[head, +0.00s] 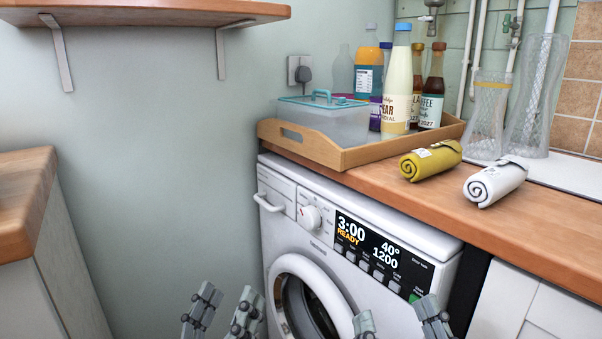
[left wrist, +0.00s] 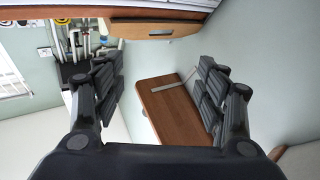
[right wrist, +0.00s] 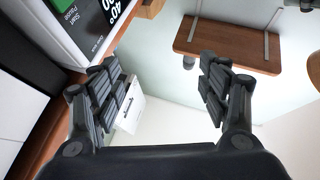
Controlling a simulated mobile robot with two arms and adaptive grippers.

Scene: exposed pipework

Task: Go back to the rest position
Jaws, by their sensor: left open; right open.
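My left gripper (head: 222,312) shows at the bottom of the head view, left of the washing machine's round door. Its fingers are apart and nothing is between them; it also shows in the left wrist view (left wrist: 158,95). My right gripper (head: 398,322) shows at the bottom of the head view, in front of the washing machine. Its fingers are apart and empty, as the right wrist view also shows (right wrist: 165,90). Only the fingertips of both grippers show in the head view.
A white washing machine (head: 280,232) stands under a wooden counter (head: 540,225). On the counter are a wooden tray (head: 345,157) with a lidded box and bottles, a yellow rolled towel (head: 432,160), a white rolled towel (head: 497,183) and glass vases (head: 487,115). A wooden shelf (head: 140,12) hangs upper left.

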